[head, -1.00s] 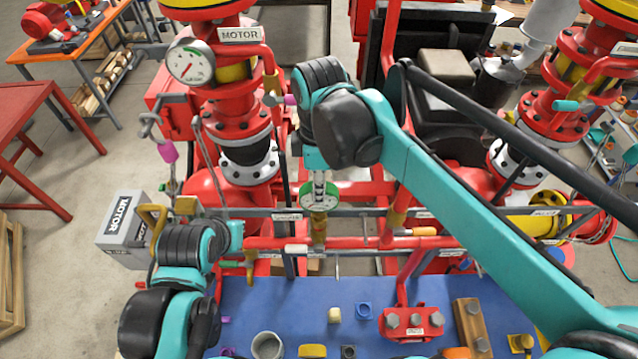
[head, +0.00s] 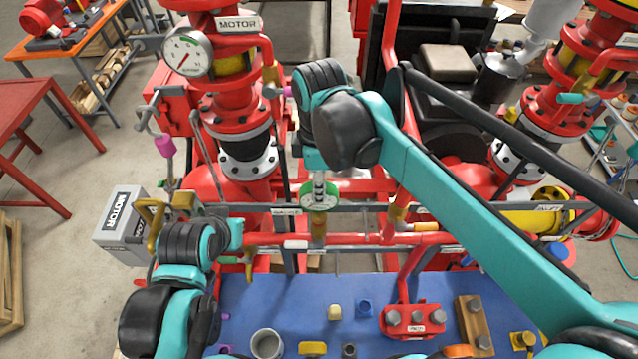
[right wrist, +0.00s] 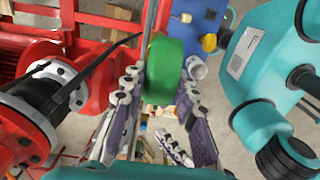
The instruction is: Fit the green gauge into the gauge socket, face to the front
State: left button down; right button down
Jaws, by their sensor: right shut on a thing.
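The green gauge (head: 320,197) has a green rim and a pale dial that faces the head camera. My right gripper (head: 319,179) is shut on it from above. In the right wrist view the green gauge (right wrist: 165,72) sits between the two fingers. A brass post (head: 319,231), which looks like the gauge socket, stands on the red pipe directly below the gauge. The gauge covers its top, so I cannot tell whether they touch. My left arm is folded at the lower left; its fingers do not show.
A grey rail with small labels (head: 287,211) runs close behind the gauge. A blue table (head: 280,295) in front holds a grey cup (head: 266,344), a red bolted block (head: 412,320) and several small parts. A second white gauge (head: 188,54) is on the left pump column.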

jog(key=shift+f, duration=0.1)
jog(key=c, duration=1.1)
grip_release()
notch_tip(320, 180, up, 12)
